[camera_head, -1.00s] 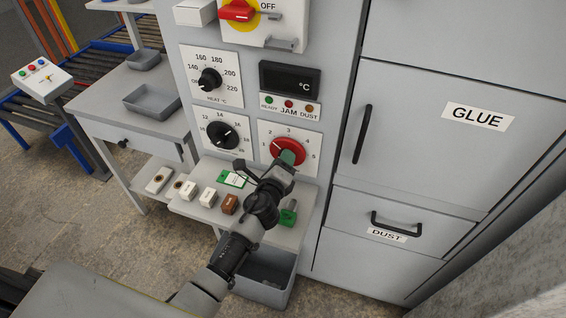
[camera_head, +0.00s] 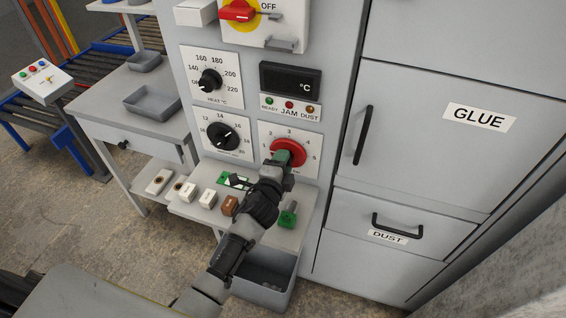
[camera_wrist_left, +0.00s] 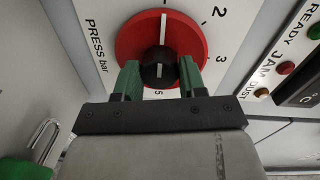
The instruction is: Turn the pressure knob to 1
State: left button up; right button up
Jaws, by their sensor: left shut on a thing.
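The pressure knob is a red disc (camera_head: 288,146) on a white scale plate marked 1 to 5, low on the grey machine front. In the left wrist view the red disc (camera_wrist_left: 190,28) has a black hub (camera_wrist_left: 158,66) and a white line pointing up in the picture, away from the 3 and toward the plate's 1 side. The 1 itself is out of that view. My left gripper (camera_head: 283,160) is shut on the knob; its green fingers (camera_wrist_left: 160,82) stand on either side of the hub. They partly hide the knob in the head view. My right gripper is not in view.
A heat dial (camera_head: 210,80) and another black dial (camera_head: 222,136) sit left of the knob. The dark °C display (camera_head: 290,80) is above. A shelf below holds small blocks and a green part (camera_head: 288,216), with a grey bin (camera_head: 265,278) underneath. GLUE and DUST fronts are at right.

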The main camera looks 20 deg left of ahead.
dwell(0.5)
pick_arm(q)
jog(key=o, duration=0.9)
jog(key=s, duration=0.7)
jog(key=s+b, duration=0.1)
jog(key=s, duration=0.2)
jog(key=shift+s+a+r, duration=0.2)
jog(key=shift+s+r, duration=0.1)
jog(key=shift+s, duration=0.1)
